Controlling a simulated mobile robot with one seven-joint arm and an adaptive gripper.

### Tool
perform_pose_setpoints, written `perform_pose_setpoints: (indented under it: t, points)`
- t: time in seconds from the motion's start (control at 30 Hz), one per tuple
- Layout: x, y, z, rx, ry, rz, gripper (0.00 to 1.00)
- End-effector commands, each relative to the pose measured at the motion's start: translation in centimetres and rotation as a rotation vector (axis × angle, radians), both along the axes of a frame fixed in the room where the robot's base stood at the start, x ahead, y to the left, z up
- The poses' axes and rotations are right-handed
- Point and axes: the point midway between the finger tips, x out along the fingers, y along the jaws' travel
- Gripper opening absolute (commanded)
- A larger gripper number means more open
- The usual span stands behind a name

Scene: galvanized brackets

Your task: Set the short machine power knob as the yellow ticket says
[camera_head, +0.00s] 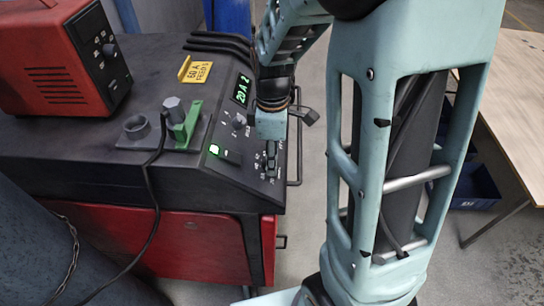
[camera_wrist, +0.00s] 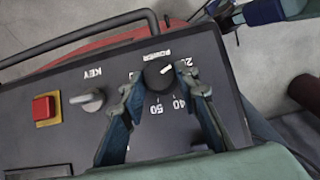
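The yellow ticket (camera_head: 195,70) stands on top of the low black machine (camera_head: 90,165). Its upper line seems to read 60 A; the smaller line is too small to read surely. The machine's green display (camera_head: 242,90) shows "20 A 2". In the wrist view the black power knob (camera_wrist: 158,75) sits under the POWER label, its white mark pointing right and slightly up, toward the 20. The 40 and 50 marks show below it. My gripper (camera_wrist: 162,82) is open, with its fingers on either side of the knob. In the head view my gripper (camera_head: 271,150) is over the sloped panel.
A grey KEY switch (camera_wrist: 90,101) and a red button (camera_wrist: 45,108) lie left of the knob in the wrist view. A red unit (camera_head: 65,55) sits on the machine. A green clamp (camera_head: 184,123) with a cable is near the panel. A wooden table (camera_head: 515,85) stands right.

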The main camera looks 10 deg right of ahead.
Motion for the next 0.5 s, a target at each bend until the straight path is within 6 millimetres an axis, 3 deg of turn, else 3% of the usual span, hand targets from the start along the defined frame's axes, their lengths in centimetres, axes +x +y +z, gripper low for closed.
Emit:
perform_pose_setpoints:
  t: [0.17,0.5]
  points:
    - [0.00,0.00,0.02,0.000,0.000,0.000,0.04]
    - [0.11,-0.10,0.11,0.011,0.036,-0.048,0.04]
